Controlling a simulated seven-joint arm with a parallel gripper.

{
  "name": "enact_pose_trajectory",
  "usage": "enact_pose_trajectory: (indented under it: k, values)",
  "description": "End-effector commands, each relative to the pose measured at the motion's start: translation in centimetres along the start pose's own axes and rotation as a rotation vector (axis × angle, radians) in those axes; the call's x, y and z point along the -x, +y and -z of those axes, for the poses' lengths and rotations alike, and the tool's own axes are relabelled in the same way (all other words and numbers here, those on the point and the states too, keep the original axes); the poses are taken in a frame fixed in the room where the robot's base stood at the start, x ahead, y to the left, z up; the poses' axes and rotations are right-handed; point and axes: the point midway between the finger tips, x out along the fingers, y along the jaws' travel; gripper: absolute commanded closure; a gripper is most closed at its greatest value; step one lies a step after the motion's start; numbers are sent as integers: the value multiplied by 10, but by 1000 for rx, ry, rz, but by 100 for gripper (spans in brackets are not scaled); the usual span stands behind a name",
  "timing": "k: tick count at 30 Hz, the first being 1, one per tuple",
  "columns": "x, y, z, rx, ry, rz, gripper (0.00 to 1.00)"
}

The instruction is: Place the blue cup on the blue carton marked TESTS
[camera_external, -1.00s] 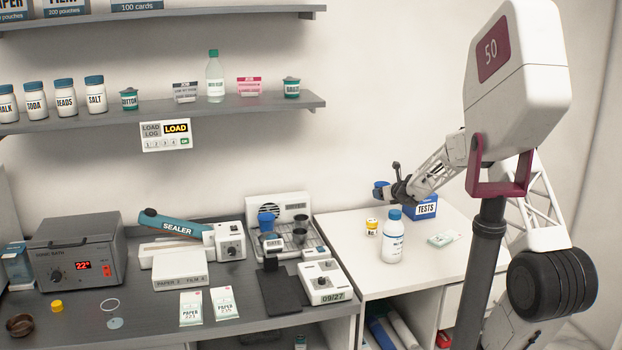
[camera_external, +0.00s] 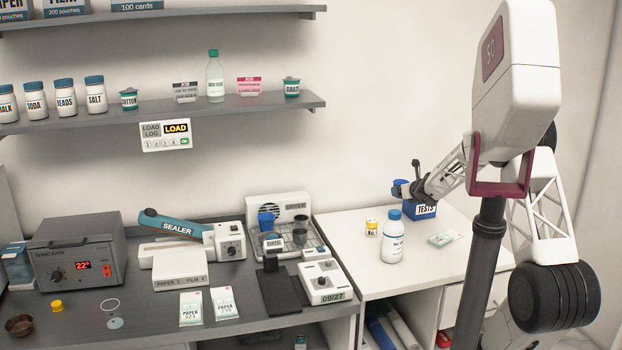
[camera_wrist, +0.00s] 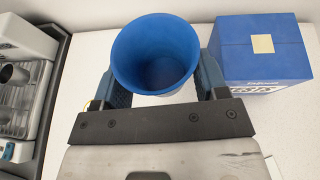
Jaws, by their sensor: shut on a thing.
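My gripper (camera_external: 409,190) is shut on a blue cup (camera_wrist: 155,52). In the wrist view the cup is upright between the two fingers, its open mouth toward the camera. In the external view the cup (camera_external: 399,187) shows small and partly hidden by the gripper. The blue carton marked TESTS (camera_external: 426,211) stands on the white counter at the back, below and slightly right of the gripper. In the wrist view the carton (camera_wrist: 258,42) lies just right of the cup and right finger, with a pale yellow square on its top.
A white bottle with a blue cap (camera_external: 392,240), a small yellow-capped jar (camera_external: 372,228) and a flat packet (camera_external: 441,240) stand or lie on the white counter (camera_external: 420,270). Another blue cup (camera_external: 266,222) sits on the machine to the left.

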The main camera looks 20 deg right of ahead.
Motion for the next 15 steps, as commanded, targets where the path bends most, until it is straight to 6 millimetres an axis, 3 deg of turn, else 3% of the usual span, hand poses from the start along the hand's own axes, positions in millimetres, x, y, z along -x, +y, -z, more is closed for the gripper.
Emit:
enact_pose_trajectory:
  k: [9, 15]
  values:
    - [84, -42, 10, -32, -1, 79, 56]
    - [122, -56, 18, -47, 0, 113, 56]
